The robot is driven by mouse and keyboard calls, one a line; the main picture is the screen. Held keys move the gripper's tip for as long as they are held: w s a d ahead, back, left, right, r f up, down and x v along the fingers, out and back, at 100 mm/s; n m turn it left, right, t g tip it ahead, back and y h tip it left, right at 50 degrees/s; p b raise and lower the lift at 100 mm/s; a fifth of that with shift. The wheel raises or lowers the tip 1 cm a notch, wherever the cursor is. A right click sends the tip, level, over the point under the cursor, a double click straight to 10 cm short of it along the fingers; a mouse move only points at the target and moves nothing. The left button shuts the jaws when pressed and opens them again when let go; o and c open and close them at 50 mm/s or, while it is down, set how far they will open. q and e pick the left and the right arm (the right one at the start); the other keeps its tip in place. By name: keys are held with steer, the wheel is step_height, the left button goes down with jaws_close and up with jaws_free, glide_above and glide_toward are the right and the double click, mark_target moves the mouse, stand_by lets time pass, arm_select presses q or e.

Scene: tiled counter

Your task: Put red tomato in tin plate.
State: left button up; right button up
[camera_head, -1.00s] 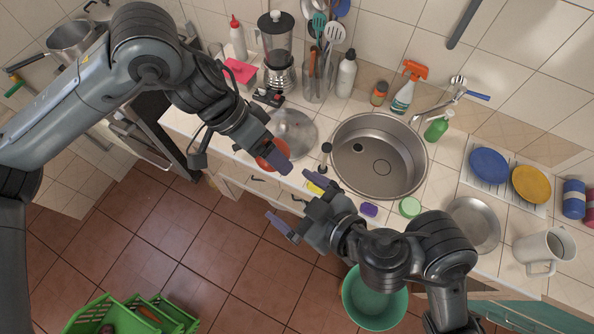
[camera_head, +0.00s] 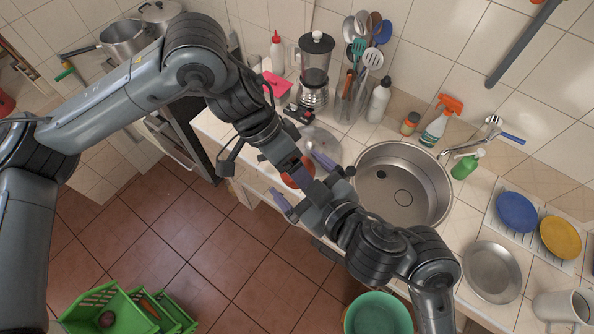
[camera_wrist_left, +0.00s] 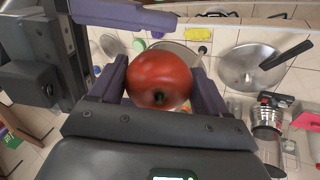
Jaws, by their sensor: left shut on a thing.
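The red tomato (camera_head: 289,180) is held off the counter, over its front edge. My left gripper (camera_head: 300,172) is shut on it; the left wrist view shows the tomato (camera_wrist_left: 159,75) between the two purple fingers. My right gripper (camera_head: 302,179) is open, its fingers spread on either side of the tomato and the left fingertips. I cannot tell whether they touch it. One right finger (camera_wrist_left: 130,14) also shows in the left wrist view. The tin plate (camera_head: 493,272) lies empty on the counter at the right, beyond my right arm.
The sink (camera_head: 403,185) lies between the tomato and the plate. A metal pan (camera_head: 322,142) sits behind the grippers. A dish rack holds a blue plate (camera_head: 516,212) and a yellow plate (camera_head: 560,237). A mug (camera_head: 562,306) stands right of the tin plate. A green basin (camera_head: 378,316) is below.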

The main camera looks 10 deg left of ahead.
steer(key=shift+x, duration=0.85)
arm_select(q)
steer(key=shift+w, duration=0.1)
arm_select(e)
steer(key=shift+a, duration=0.1)
steer(key=c, duration=1.1)
arm_select(q)
steer(key=o, duration=1.1)
